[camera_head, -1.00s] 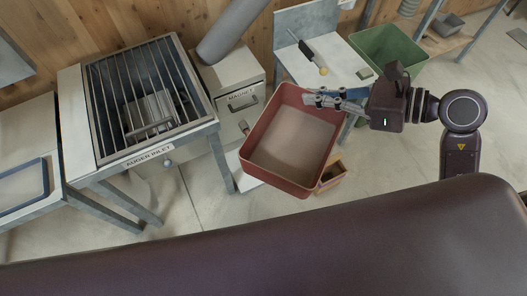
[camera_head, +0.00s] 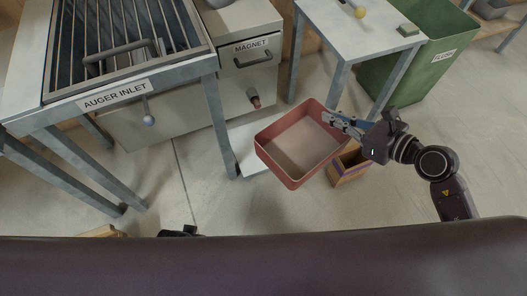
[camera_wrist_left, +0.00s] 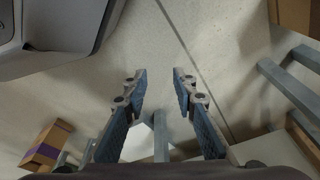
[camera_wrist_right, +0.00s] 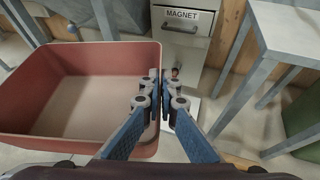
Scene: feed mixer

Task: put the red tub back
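The red tub (camera_head: 297,167) is an open, rectangular, empty-looking box held off to the left of my right gripper (camera_head: 334,119) in the head view. My right gripper is closed on the tub's right rim; in the right wrist view its fingers (camera_wrist_right: 161,92) come together at the tub's wall (camera_wrist_right: 60,141). The tub is roughly level and appears to hang above the floor. My left gripper (camera_wrist_left: 160,75) shows in the left wrist view, open and empty, above bare floor.
The auger inlet (camera_head: 115,95) and the magnet cabinet (camera_head: 252,50) stand at the upper left. A small wooden box (camera_head: 347,172) is beside the tub. A grey table (camera_head: 355,40) and a green floor bin (camera_head: 425,75) stand at the upper right.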

